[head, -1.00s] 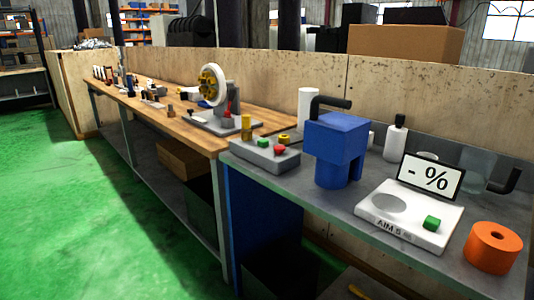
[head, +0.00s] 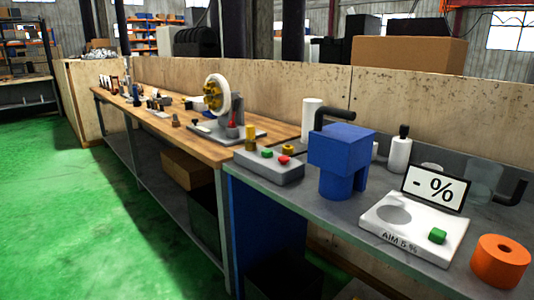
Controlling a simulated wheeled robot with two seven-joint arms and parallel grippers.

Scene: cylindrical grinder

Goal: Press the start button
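A grey control box (head: 268,168) sits at the left end of the grey bench. On its top are a green button (head: 267,152), a red button (head: 284,160), a yellow knob (head: 288,149) and a yellow cylinder (head: 250,137). A white scale (head: 413,222) further right carries another green button (head: 438,236) and a display reading "- %" (head: 434,188). Nothing in view is labelled start. Neither of my grippers is in view.
A blue block with a black handle (head: 341,160) stands between the control box and the scale. An orange ring (head: 499,262) lies at the right. The grinder wheel (head: 218,97) stands on the wooden bench (head: 196,152). Green floor (head: 80,220) is clear at the left.

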